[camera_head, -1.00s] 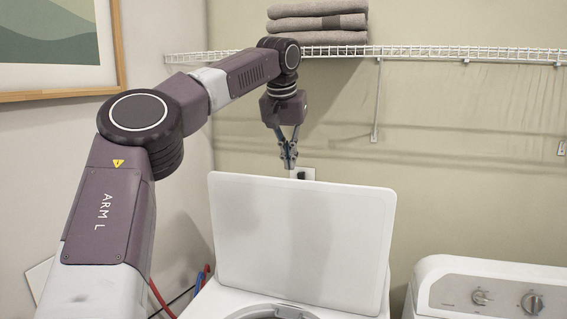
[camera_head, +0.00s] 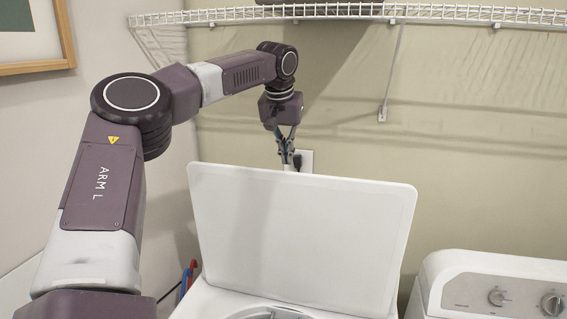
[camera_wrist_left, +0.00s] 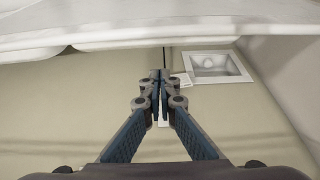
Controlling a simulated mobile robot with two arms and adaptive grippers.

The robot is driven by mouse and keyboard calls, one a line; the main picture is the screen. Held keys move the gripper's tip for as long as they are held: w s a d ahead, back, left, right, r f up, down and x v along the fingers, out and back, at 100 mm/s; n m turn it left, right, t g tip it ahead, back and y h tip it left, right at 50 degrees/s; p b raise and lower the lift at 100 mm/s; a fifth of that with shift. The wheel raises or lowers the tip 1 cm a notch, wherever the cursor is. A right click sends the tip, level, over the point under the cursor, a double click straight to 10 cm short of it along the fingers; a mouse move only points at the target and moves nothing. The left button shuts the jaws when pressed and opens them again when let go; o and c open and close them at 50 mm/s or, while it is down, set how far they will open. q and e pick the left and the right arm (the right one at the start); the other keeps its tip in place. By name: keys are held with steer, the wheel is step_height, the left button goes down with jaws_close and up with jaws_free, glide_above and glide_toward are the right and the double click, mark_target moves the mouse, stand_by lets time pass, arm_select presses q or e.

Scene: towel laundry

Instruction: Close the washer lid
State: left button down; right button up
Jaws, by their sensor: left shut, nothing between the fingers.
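The white washer lid (camera_head: 300,235) stands raised and nearly upright on the washer (camera_head: 222,303) in the head view. The washer's round opening shows partly at the bottom edge. My left gripper (camera_head: 287,160) is shut and empty, just above and behind the lid's top edge; its fingertips are close to the edge, and I cannot tell whether they touch. My right gripper is not in view.
A second white machine with knobs (camera_head: 502,297) stands to the right. A wire shelf (camera_head: 440,13) runs along the wall above. An outlet (camera_head: 305,159) with a plug is behind the lid. Red and blue hoses (camera_head: 188,277) hang at the left.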

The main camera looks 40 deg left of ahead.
arm_select(q)
steer(key=s+f, duration=0.1)
steer(key=s+d+f+p, duration=0.1)
steer(key=shift+s+d+f, duration=0.1)
steer(key=shift+s+d, duration=0.05)
steer(key=shift+s, duration=0.2)
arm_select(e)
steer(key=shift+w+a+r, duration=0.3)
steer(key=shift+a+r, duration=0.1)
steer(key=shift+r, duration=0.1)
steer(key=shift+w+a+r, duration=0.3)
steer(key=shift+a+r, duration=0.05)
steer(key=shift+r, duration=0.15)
arm_select(q)
steer(key=shift+d, duration=0.1)
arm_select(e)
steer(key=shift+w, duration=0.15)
